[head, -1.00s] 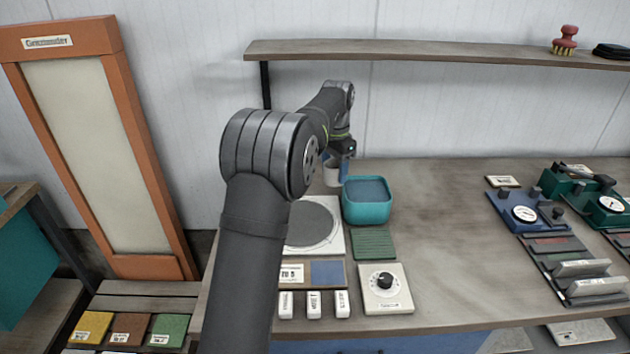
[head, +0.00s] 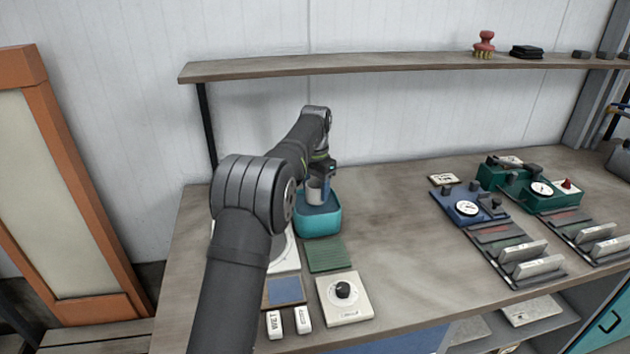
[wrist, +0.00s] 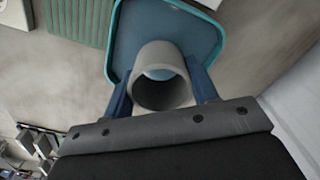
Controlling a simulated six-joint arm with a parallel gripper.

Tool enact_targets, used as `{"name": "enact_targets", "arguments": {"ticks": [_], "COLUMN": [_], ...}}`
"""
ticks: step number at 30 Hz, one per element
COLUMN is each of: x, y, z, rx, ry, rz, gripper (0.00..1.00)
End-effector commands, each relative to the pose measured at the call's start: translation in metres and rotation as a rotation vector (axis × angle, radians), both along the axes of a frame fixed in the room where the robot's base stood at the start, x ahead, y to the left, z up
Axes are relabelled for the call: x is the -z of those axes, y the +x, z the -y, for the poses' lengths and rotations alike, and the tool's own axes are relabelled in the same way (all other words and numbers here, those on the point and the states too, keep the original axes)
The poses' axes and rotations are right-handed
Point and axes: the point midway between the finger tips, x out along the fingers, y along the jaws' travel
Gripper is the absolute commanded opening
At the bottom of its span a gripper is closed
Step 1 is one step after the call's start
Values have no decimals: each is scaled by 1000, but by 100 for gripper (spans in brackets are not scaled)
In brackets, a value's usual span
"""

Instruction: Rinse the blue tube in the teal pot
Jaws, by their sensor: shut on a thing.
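My gripper (head: 318,184) is shut on a pale grey tube (head: 314,195), its two blue fingers on either side. In the wrist view the tube (wrist: 161,92) is a hollow grey cylinder with a light blue patch inside. The teal pot (head: 318,224) is squarish with rounded corners, and dark blue inside. The tube is upright over the pot's opening in the head view. The pot's teal rim (wrist: 109,65) shows beyond the tube in the wrist view. I cannot tell whether the tube's lower end is below the pot's surface.
A green ribbed mat (head: 325,254) and a white dial box (head: 343,297) lie in front of the pot. A white board with a grey disc (head: 284,251) is at left, partly behind my arm. Blue (head: 468,207) and green (head: 541,188) gauge devices stand right. The bench between is clear.

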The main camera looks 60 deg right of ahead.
Motion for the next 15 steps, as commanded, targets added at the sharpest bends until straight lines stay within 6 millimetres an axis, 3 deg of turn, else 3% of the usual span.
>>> {"name": "enact_targets", "arguments": {"ticks": [15], "x": [52], "y": [0], "z": [0], "rx": [0], "ry": [1], "rz": [-1], "gripper": [22]}}
